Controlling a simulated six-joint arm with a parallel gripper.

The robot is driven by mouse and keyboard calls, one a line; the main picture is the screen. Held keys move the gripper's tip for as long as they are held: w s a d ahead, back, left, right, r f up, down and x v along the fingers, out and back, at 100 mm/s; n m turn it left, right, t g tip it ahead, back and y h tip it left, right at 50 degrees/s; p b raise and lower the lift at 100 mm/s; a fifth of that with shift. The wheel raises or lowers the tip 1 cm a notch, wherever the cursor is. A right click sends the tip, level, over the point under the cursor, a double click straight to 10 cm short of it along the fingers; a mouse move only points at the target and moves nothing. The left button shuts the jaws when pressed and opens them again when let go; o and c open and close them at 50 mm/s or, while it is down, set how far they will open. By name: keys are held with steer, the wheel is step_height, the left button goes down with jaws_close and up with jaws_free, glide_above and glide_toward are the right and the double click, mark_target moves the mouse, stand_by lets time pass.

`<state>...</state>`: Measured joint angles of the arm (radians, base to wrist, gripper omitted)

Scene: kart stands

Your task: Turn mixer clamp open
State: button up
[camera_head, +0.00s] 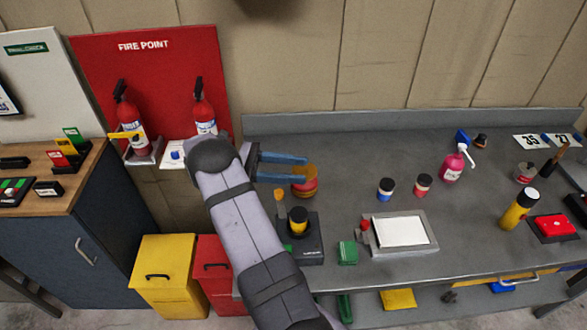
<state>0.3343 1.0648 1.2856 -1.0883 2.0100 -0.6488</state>
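The likely mixer is a dark boxy device (306,248) at the bench's front edge, with a black-and-yellow cylinder (298,222) upright in it. A thin upright piece with an orange-tan end (280,197) shows at its left; I cannot tell if this is the clamp. My gripper (306,168) has two blue fingers spread apart, pointing right, above and behind the device in the picture. A red and yellow round item with an orange-tan top (304,188) shows at the fingertips. I cannot tell whether the fingers touch it. My arm hides part of the device's left side.
A white-topped scale-like tray (400,232) and green block (347,252) stand right of the device. A pink pump bottle (453,165) and yellow canister (519,209) stand farther right.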

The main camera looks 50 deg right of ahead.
steer(key=shift+r, duration=0.45)
